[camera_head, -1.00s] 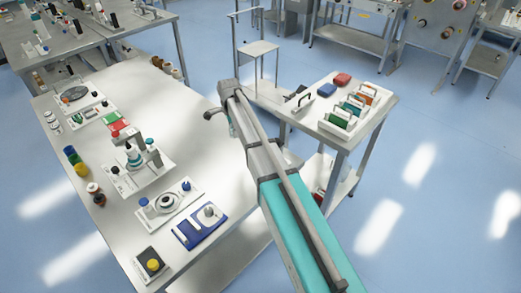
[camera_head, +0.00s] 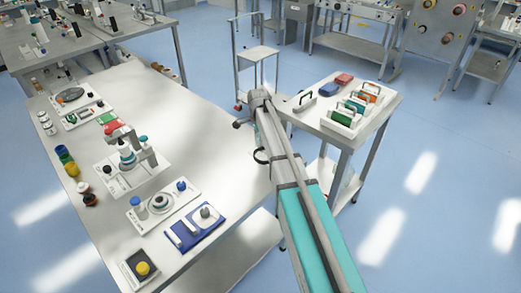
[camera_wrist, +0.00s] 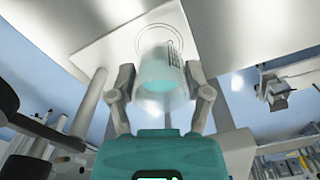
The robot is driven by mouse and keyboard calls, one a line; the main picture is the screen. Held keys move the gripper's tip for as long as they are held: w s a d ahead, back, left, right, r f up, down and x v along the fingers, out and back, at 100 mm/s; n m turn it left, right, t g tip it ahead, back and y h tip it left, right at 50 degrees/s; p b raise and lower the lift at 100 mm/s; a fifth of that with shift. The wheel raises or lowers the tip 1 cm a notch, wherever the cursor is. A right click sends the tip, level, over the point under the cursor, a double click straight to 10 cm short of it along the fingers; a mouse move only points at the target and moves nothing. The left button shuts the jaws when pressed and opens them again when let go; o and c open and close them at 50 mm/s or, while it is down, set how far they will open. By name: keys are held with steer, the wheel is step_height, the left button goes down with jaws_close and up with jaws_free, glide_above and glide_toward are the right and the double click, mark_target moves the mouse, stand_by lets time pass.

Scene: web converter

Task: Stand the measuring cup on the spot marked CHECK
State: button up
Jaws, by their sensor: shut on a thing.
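In the wrist view my gripper (camera_wrist: 158,93) is shut on the measuring cup (camera_wrist: 163,72), a translucent, pale, frosted vessel with dark printed marks on its side. One finger lies on each side of it. Beyond the cup is a flat white surface (camera_wrist: 100,48) with a thin ring outline near the cup's far end. I cannot tell whether the ring is the cup's rim or a mark on the surface, nor whether the cup touches it. No CHECK lettering is readable. In the head view the cup and my fingers cannot be made out.
In the head view a long white table (camera_head: 225,122) on the left carries trays, bottles and a blue mat (camera_head: 189,241). A smaller table (camera_head: 296,115) on the right holds a rack of coloured items (camera_head: 352,112) and red and blue blocks. Blue floor lies open at the right.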

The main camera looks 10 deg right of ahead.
steer(key=shift+f, duration=0.1)
stand_by(0.3)
steer(key=shift+d+f+b, duration=0.5)
steer(key=shift+f+b, duration=0.15)
steer(key=shift+f, duration=0.05)
steer(key=shift+f+b, duration=1.3)
steer(key=shift+b, duration=0.05)
steer(key=shift+f, duration=0.15)
steer(key=o, duration=1.2)
steer(key=shift+c, duration=0.2)
steer(key=shift+r, duration=0.25)
step_height(320, 180, up, 12)
steer(key=p, duration=1.2)
